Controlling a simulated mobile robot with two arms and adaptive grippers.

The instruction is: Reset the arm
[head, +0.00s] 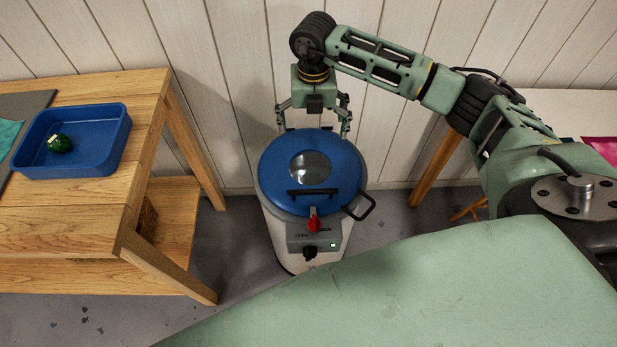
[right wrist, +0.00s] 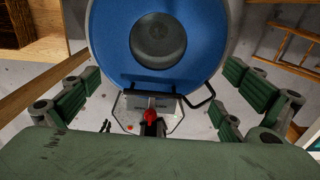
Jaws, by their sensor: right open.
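My right arm reaches in from the right in the head view, and its gripper (head: 314,118) hangs pointing down above the far edge of a blue-lidded pot (head: 341,160). The gripper is open and its fingers are spread wide, with nothing between them. In the right wrist view the green fingers (right wrist: 158,100) show at both sides, and the blue lid (right wrist: 105,45) with its round window lies beyond them. The lid is down on the pot. My left gripper is not in view.
A wooden table (head: 60,228) at left holds a blue tray (head: 98,160) with a small dark green item (head: 60,144). The pot has a side handle (head: 362,208) and a control box with a red lever (head: 314,222). A plank wall stands close behind. A white table is at right.

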